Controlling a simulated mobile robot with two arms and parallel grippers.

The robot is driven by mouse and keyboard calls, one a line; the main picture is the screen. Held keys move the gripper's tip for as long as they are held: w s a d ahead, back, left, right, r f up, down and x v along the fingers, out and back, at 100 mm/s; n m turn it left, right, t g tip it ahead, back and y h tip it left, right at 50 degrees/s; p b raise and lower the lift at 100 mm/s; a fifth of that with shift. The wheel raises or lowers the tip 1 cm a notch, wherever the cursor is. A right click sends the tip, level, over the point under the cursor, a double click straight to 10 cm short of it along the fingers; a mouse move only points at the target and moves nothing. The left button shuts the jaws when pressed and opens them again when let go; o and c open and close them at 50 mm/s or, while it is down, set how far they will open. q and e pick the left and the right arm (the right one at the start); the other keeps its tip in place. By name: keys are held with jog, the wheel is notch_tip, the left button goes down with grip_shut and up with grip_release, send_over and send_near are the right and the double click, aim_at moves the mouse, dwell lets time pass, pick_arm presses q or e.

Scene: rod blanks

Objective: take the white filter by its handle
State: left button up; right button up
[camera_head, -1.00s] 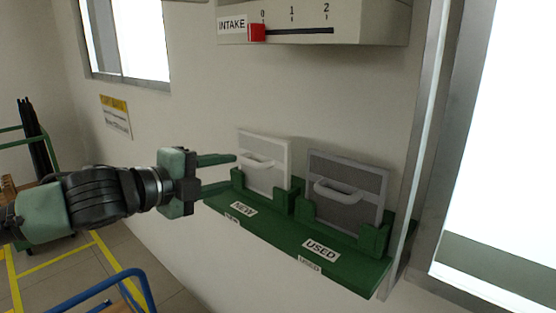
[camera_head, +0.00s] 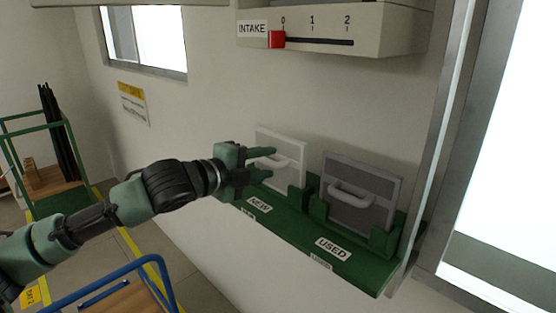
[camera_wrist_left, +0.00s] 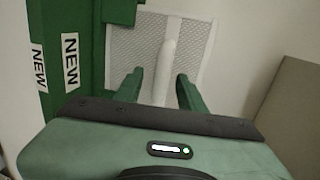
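The white filter (camera_head: 290,150) stands upright in the NEW slot of the green shelf (camera_head: 285,235). It also shows in the left wrist view (camera_wrist_left: 195,50), with its white handle (camera_wrist_left: 166,62) running lengthwise between my fingers. My left gripper (camera_head: 268,164) is open in front of the filter, its two green fingers on either side of the handle. In the left wrist view the fingertips (camera_wrist_left: 160,88) show a gap to the handle on both sides. The fingers hide part of the handle in the head view. My right gripper is not in view.
A grey filter (camera_head: 360,190) with a light handle stands in the USED slot to the right. Above is an INTAKE box (camera_head: 340,30) with a red slider (camera_head: 277,39) at 0. A blue-railed cart (camera_head: 150,262) stands below my left arm.

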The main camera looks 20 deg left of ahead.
pick_arm(q)
grip_shut()
jog(key=shift+r, duration=0.1)
